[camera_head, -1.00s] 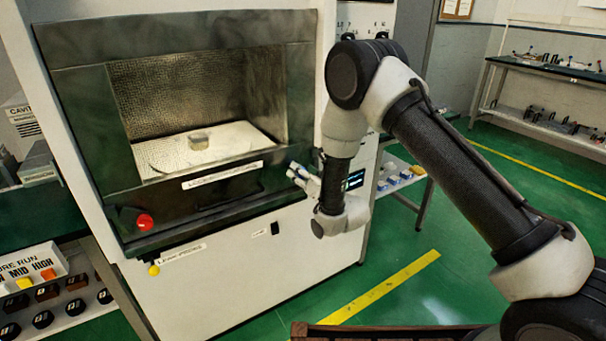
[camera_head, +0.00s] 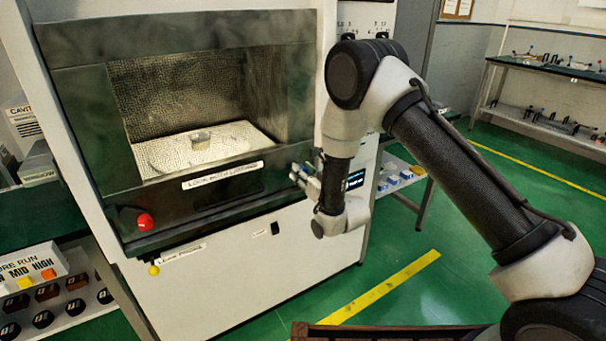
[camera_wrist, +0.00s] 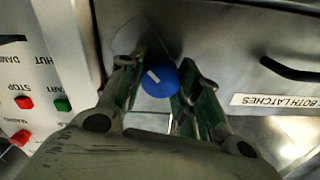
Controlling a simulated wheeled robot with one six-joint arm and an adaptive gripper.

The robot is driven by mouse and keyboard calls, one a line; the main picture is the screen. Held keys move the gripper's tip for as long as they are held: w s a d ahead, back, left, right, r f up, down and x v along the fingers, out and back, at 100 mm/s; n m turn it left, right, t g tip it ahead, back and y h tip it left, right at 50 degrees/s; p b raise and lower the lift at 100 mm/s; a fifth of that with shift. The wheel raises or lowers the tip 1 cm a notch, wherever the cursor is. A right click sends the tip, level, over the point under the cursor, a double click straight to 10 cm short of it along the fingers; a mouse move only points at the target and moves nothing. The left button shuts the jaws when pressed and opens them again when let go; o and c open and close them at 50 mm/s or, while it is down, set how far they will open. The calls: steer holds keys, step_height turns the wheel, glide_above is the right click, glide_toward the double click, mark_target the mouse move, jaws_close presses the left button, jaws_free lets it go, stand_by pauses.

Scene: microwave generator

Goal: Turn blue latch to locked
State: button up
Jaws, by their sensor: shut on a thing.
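The blue latch (camera_wrist: 158,80) is a round blue knob with a white pointer line, at the right end of the microwave's front panel. The pointer slants to the upper left in the wrist view. My gripper (camera_wrist: 160,68) has one green-padded finger on each side of the knob and is shut on it. In the head view my gripper (camera_head: 304,177) is at the panel's lower right corner, and the blue knob cannot be made out there. A red knob (camera_head: 145,222) sits at the panel's left end.
A label strip (camera_head: 222,175) runs along the panel below the chamber window, with a small block (camera_head: 201,139) inside. Red and green buttons (camera_wrist: 62,104) sit left of my gripper in the wrist view. A yellow knob (camera_head: 153,270) is low on the cabinet.

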steer(key=n, duration=1.1)
steer(key=shift+a+n, duration=0.1)
steer(key=shift+n, duration=0.3)
steer(key=shift+s+f+n, duration=0.1)
steer(key=shift+n, duration=1.6)
steer(key=o, duration=1)
steer(key=shift+o, duration=0.2)
steer(key=v, duration=1.2)
